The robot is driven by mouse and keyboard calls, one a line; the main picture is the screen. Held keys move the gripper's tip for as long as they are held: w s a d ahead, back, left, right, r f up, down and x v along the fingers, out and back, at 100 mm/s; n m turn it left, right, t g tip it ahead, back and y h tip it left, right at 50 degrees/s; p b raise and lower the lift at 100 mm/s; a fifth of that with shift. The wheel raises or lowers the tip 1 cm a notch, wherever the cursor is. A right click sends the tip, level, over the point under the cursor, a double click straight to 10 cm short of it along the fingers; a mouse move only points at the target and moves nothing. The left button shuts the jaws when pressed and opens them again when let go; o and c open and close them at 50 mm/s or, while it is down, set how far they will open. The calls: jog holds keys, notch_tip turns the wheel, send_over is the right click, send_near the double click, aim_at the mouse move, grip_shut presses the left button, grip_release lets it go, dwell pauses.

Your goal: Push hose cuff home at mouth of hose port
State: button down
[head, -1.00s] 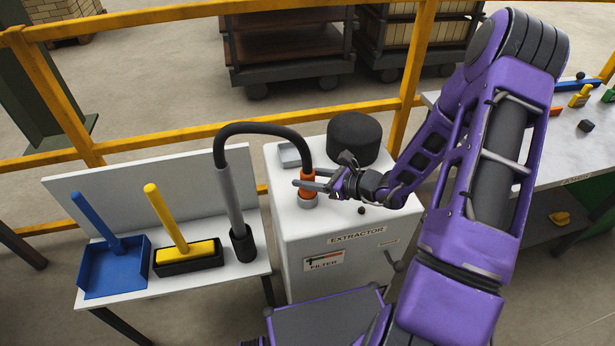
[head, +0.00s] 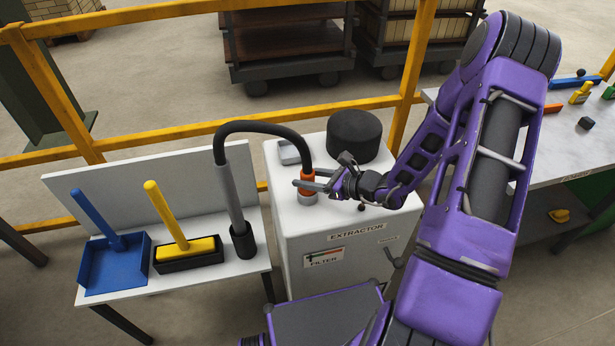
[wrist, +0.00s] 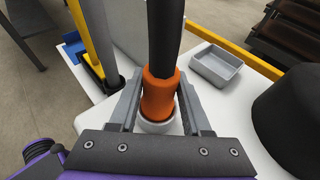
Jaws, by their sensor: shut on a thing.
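The orange hose cuff (head: 308,180) is on the end of the black hose (head: 262,127). It stands upright at the mouth of the grey hose port (head: 308,197) on top of the white extractor cabinet (head: 290,240). My gripper (head: 312,185) is shut on the cuff, with a finger on each side. In the wrist view the cuff (wrist: 159,95) sits between the fingers, and its lower end meets the pale port ring (wrist: 160,125). My gripper hides part of the port, so I cannot tell how deep the cuff sits.
A black round cap (head: 353,136) and a small grey tray (head: 288,152) stand on the cabinet. The hose runs left to a grey wand (head: 233,195) on a side table with a blue dustpan (head: 115,265) and yellow-handled brush (head: 180,250). A yellow rail (head: 180,145) runs behind.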

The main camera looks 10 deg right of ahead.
jog(key=shift+f, duration=0.15)
jog(key=shift+c, duration=1.4)
grip_release()
